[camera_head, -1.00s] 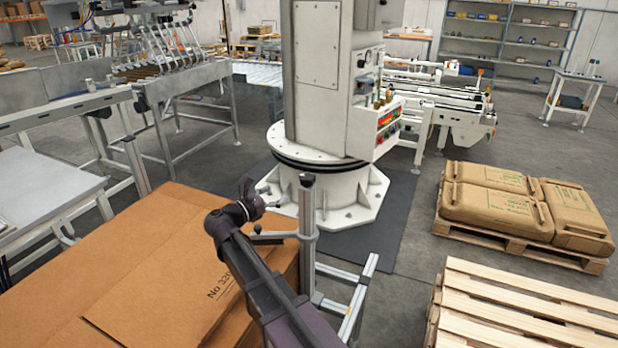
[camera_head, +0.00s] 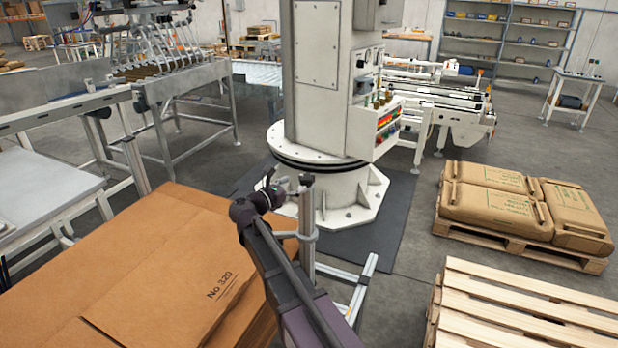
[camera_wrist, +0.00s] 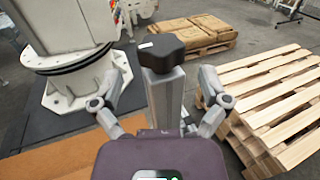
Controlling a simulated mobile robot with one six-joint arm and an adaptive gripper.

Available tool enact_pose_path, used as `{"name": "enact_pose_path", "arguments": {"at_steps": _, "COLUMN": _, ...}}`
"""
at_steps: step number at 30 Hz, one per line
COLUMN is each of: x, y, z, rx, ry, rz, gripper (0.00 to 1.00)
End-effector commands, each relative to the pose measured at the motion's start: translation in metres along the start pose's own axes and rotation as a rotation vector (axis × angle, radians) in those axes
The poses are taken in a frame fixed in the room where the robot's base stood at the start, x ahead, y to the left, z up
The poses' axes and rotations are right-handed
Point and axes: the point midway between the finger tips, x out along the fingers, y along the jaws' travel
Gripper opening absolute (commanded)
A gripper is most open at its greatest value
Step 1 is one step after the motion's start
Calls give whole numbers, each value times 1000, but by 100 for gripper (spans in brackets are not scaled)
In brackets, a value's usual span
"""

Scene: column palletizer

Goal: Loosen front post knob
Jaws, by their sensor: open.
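A dark lobed knob (camera_wrist: 161,51) shows in the wrist view, in front of or on the upper end of a grey metal piece (camera_wrist: 165,98). My gripper (camera_wrist: 165,70) is open, with one finger to the left and one to the right of the knob and grey piece. I see gaps on both sides and no clear contact. In the head view my gripper (camera_head: 282,187) is beside the top of an upright grey post (camera_head: 307,215).
Stacked brown cardboard (camera_head: 175,265) lies left of the post. A white machine column (camera_head: 322,80) stands behind it on a dark mat. To the right are a pallet of brown sacks (camera_head: 497,212) and empty wooden pallets (camera_head: 520,315). Grey floor lies between.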

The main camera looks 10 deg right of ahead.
Motion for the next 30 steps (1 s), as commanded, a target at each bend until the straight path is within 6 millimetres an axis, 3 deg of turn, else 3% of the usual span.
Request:
{"name": "enact_pose_path", "arguments": {"at_steps": 6, "x": 34, "y": 1, "z": 0, "rx": 0, "ry": 0, "rz": -1, "gripper": 95}}
{"name": "enact_pose_path", "arguments": {"at_steps": 12, "x": 55, "y": 1, "z": 0, "rx": 0, "ry": 0, "rz": 0, "gripper": 95}}
{"name": "enact_pose_path", "arguments": {"at_steps": 27, "x": 64, "y": 0, "z": 0, "rx": 0, "ry": 0, "rz": 1, "gripper": 95}}
{"name": "enact_pose_path", "arguments": {"at_steps": 30, "x": 64, "y": 0, "z": 0, "rx": 0, "ry": 0, "rz": 1, "gripper": 68}}
